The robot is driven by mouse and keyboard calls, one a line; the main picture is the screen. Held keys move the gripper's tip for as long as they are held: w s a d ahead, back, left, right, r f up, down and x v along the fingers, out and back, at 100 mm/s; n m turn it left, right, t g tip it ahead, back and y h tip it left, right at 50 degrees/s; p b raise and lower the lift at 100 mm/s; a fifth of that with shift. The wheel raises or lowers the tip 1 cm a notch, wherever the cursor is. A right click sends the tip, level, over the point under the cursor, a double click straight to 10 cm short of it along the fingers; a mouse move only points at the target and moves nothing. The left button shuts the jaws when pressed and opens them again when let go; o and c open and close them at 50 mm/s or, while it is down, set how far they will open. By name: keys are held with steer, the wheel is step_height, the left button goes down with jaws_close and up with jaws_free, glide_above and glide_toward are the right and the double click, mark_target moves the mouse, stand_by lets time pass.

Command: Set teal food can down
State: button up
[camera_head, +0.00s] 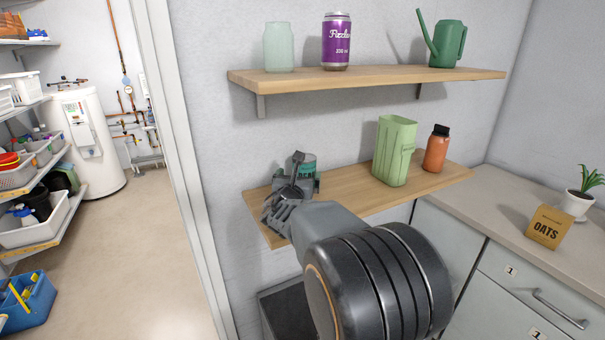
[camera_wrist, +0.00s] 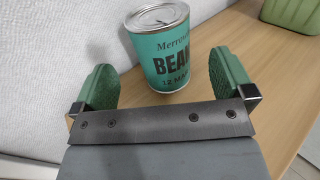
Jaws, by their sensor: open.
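The teal food can (camera_wrist: 165,62), with a silver lid and the word "BEA..." on its label, stands upright on the lower wooden shelf (camera_wrist: 262,68) in the wrist view. My gripper (camera_wrist: 163,90) is open, with its two green fingertip pads apart on either side of the can's near side. A gap shows between the can and each pad. In the head view the can (camera_head: 306,163) is mostly hidden behind my gripper (camera_head: 296,180) at the left end of the lower shelf (camera_head: 345,188).
A light green bin (camera_head: 394,152) and an orange bottle (camera_head: 436,149) stand further right on the lower shelf. The upper shelf (camera_head: 370,79) above holds a pale green jar, a purple can and a green watering can. The wall is close behind the teal can.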

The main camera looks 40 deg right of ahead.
steer(key=shift+v, duration=2.35)
steer(key=shift+f, duration=0.1)
